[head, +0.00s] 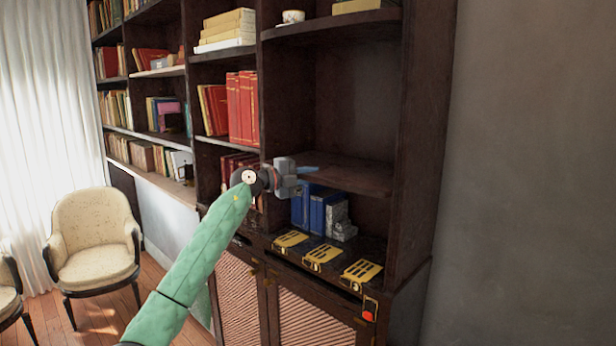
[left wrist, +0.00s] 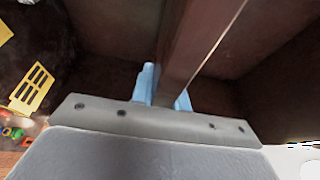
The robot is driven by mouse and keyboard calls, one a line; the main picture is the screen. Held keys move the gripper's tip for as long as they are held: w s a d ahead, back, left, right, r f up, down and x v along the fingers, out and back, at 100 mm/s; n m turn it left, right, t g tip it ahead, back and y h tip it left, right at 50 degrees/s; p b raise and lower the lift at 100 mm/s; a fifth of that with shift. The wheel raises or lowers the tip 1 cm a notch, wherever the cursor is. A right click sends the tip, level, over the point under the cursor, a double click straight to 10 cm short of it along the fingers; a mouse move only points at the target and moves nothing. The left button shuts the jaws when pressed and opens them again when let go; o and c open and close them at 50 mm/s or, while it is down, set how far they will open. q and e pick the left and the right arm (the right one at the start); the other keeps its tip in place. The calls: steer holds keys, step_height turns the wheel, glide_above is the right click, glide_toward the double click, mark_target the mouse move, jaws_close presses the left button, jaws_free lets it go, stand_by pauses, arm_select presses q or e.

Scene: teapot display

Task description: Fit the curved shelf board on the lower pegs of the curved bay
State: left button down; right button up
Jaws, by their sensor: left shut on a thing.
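The shelf board (head: 350,174) is a dark brown wooden board lying roughly level inside the right-hand bay (head: 352,95) of the bookcase, above the blue books. My left gripper (head: 308,169) is shut on its front left part. In the left wrist view the board (left wrist: 200,40) runs away from between the two pale blue fingers (left wrist: 165,88), seen nearly edge-on. The lower pegs do not show, so I cannot tell whether the board touches them. My right gripper is not in view.
Blue books (head: 318,208) and a grey ornament (head: 341,221) stand under the board. A fixed upper shelf (head: 335,24) is above. An armchair (head: 95,240) stands farther left.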

arm_select(q)
steer(key=shift+w+d+r, duration=0.15)
steer(key=shift+w+d, duration=0.15)
steer(key=shift+w, duration=0.05)
steer(key=c, duration=1.3)
jaws_free()
steer(key=shift+f, duration=0.2)
steer(key=shift+s+a+f+b, duration=0.15)
steer(key=shift+s+a+b, duration=0.15)
steer(key=shift+a+b, duration=0.3)
steer(key=shift+r+b+v, duration=0.15)
steer(key=shift+b+v, duration=0.7)
steer(key=shift+v, duration=0.8)
steer(key=shift+r+b+v, duration=0.15)
steer(key=shift+b+v, duration=0.65)
steer(key=shift+v, duration=0.8)
steer(key=shift+s, duration=0.1)
